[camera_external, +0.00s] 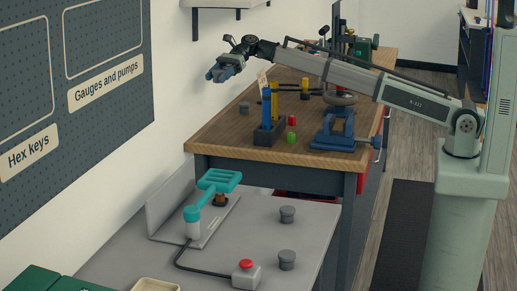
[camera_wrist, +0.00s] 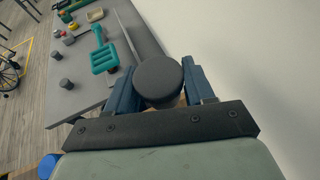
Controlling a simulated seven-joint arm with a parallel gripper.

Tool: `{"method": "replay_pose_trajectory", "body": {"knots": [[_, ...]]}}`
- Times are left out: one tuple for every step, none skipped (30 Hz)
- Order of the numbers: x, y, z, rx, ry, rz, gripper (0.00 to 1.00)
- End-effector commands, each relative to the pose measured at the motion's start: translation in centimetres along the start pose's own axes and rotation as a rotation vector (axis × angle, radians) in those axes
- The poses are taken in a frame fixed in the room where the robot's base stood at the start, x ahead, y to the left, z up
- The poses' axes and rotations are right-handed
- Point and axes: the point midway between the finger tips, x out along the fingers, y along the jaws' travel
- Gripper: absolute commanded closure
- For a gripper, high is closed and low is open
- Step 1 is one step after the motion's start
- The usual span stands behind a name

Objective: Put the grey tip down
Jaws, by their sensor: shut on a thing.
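My gripper (camera_external: 224,72) is raised in the air near the wall, beyond the grey table and to the left of the wooden bench. In the wrist view my gripper (camera_wrist: 160,84) has its two blue fingers shut on a dark grey round tip (camera_wrist: 158,76). The tip's broad flat end faces the camera, and its lower part is hidden. In the external view the held tip cannot be made out. Two other grey tips, a farther one (camera_external: 287,214) and a nearer one (camera_external: 287,259), stand upright on the grey table (camera_external: 255,222). A small grey piece (camera_external: 244,107) is on the wooden bench.
A teal slotted tool (camera_external: 215,183) stands on the grey table, with a red-button box (camera_external: 246,272) cabled nearby. The table's right half has free room.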

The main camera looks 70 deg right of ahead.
Motion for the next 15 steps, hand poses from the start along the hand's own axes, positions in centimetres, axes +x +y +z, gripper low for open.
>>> {"method": "replay_pose_trajectory", "body": {"knots": [[1.0,0.8,0.3,-0.004,0.000,0.011,0.76],[1.6,1.1,0.6,-0.006,0.000,0.017,0.76],[2.3,1.6,0.8,-0.010,0.000,0.025,0.76],[2.8,2.1,1.1,-0.012,0.000,0.031,0.76],[3.4,2.5,1.3,-0.015,0.000,0.037,0.76],[4.4,3.2,1.7,-0.019,0.000,0.048,0.76],[5.0,3.7,2.0,-0.022,0.001,0.055,0.76],[5.8,4.3,2.3,-0.026,0.001,0.064,0.76],[6.9,5.2,2.7,-0.031,0.001,0.077,0.76],[7.7,5.9,3.1,-0.035,0.000,0.086,0.76],[8.6,6.7,3.4,-0.039,0.000,0.096,0.76],[9.8,7.8,3.9,-0.045,0.000,0.110,0.76],[10.7,8.6,4.3,-0.050,0.000,0.121,0.76],[11.6,9.4,4.7,-0.054,0.000,0.132,0.76],[12.8,10.7,5.2,-0.061,0.000,0.147,0.76]]}}
